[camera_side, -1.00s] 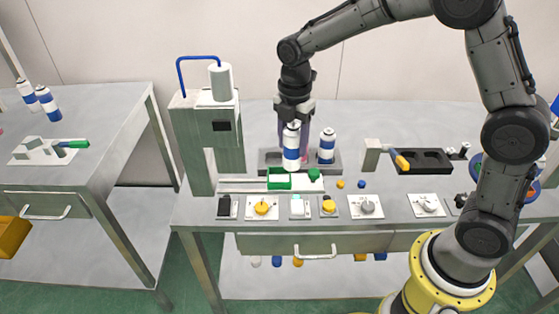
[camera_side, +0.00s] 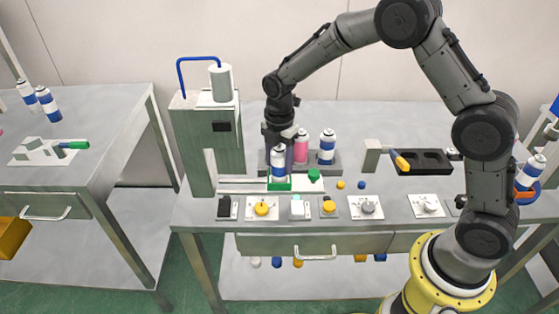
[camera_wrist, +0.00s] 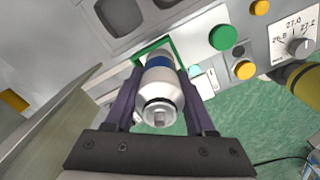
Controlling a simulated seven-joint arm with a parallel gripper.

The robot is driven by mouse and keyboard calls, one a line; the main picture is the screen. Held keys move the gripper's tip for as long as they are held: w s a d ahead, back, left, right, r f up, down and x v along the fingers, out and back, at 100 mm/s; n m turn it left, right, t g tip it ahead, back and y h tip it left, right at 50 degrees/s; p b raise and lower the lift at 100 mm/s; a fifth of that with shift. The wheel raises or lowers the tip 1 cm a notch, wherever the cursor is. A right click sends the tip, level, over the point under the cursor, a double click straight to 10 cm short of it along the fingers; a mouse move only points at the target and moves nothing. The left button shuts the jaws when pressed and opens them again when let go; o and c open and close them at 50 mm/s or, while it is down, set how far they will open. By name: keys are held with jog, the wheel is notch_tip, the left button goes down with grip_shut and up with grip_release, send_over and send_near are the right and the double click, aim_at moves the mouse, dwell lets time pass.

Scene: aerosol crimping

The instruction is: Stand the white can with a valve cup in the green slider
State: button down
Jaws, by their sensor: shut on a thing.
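The white can with a blue band (camera_side: 278,161) is upright between the jaws of my gripper (camera_side: 279,150). Its lower end is at the green slider (camera_side: 292,186); I cannot tell whether it touches the slider's floor. In the wrist view my gripper (camera_wrist: 160,108) has its two dark fingers on both sides of the can (camera_wrist: 159,92), with the metal valve cup at its near end. The green slider (camera_wrist: 172,44) frames the can's far end there. The gripper is shut on the can.
A pink-banded can (camera_side: 301,147) and another blue-banded can (camera_side: 327,148) stand in a grey rack (camera_side: 338,163) behind. The crimping column (camera_side: 210,142) is at the left. A green knob (camera_side: 314,174) is right of the slider. Control panels line the front edge.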

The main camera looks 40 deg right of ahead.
jog(key=shift+f, duration=0.1)
jog(key=shift+c, duration=1.2)
grip_release()
